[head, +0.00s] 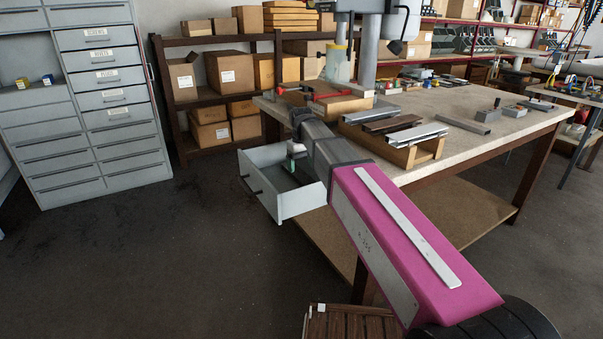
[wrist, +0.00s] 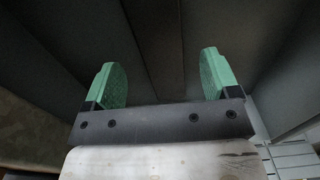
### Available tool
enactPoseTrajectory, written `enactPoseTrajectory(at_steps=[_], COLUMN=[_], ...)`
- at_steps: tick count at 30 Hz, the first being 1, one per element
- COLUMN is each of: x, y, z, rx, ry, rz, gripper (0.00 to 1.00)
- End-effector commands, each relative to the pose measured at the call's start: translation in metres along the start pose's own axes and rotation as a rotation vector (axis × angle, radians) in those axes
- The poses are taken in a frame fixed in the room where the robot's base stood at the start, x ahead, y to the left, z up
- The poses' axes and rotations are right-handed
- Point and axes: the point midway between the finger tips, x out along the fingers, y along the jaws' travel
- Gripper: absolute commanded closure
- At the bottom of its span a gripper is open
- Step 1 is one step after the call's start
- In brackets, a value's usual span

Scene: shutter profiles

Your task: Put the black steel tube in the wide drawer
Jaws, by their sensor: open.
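A wide pale grey drawer (head: 304,203) stands pulled out under the workbench, with a dark interior. My gripper (head: 293,150) is at the drawer's opening, partly hidden by my arm. In the wrist view, my gripper (wrist: 159,60) has two green fingers spread apart, pointing into a dark, walled space that looks like the drawer. A long dark brownish strip (wrist: 155,35) runs between and beyond the fingers. I cannot tell whether it is the black steel tube or part of the drawer floor. I cannot make out the tube for certain in the head view.
The workbench top (head: 455,104) carries a wooden rack (head: 412,155) with silver and brown profiles, close to my arm. A grey drawer cabinet (head: 105,110) stands at the left. Shelves with cardboard boxes (head: 231,75) are behind. The floor left of the drawer is clear.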

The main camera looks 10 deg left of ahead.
Motion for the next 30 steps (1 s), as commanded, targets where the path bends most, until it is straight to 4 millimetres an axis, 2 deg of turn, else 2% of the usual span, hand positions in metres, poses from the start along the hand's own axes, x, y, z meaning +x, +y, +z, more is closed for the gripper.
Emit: enactPoseTrajectory(at_steps=[6,13,18,30], x=[-0.04,-0.068,-0.075,-0.076], y=[0.0,0.0,0.0,0.0], z=[-0.001,-0.001,0.0,0.0], rx=[0.0,0.0,0.0,0.0], ry=[0.002,0.001,-0.001,-0.001], rz=[0.0,0.0,0.0,0.0], gripper=[0.19,0.19,0.19,0.19])
